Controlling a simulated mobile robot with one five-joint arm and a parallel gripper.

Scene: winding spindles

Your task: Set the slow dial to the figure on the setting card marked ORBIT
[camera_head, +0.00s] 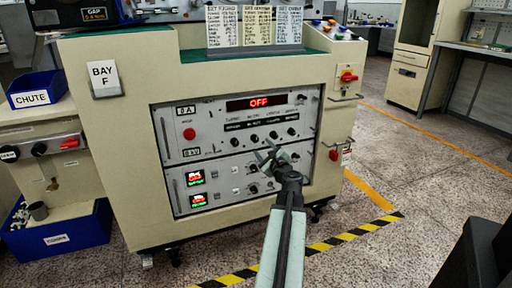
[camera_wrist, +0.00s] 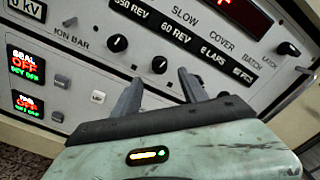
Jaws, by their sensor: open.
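The slow dial (camera_wrist: 159,64) is a small black knob on a grey panel, below a "60 REV" plate and the word SLOW in the wrist view. In the head view it appears to be the second knob (camera_head: 254,138) in a row. My gripper (camera_wrist: 160,80) is open and empty, its fingertips either side of the slow dial in the picture; contact cannot be told. The gripper also shows just below the row in the head view (camera_head: 269,154). Several setting cards (camera_head: 257,26) stand on the cabinet top; their print is too small to read, so ORBIT cannot be picked out.
Another black knob (camera_wrist: 117,43) sits left of the slow dial under "350 REV". A red display (camera_head: 260,103) reads OFF. A red button (camera_head: 189,133) and a lower panel with lit readouts (camera_head: 196,177) are nearby. A blue CHUTE bin (camera_head: 35,88) stands left. Open floor lies right.

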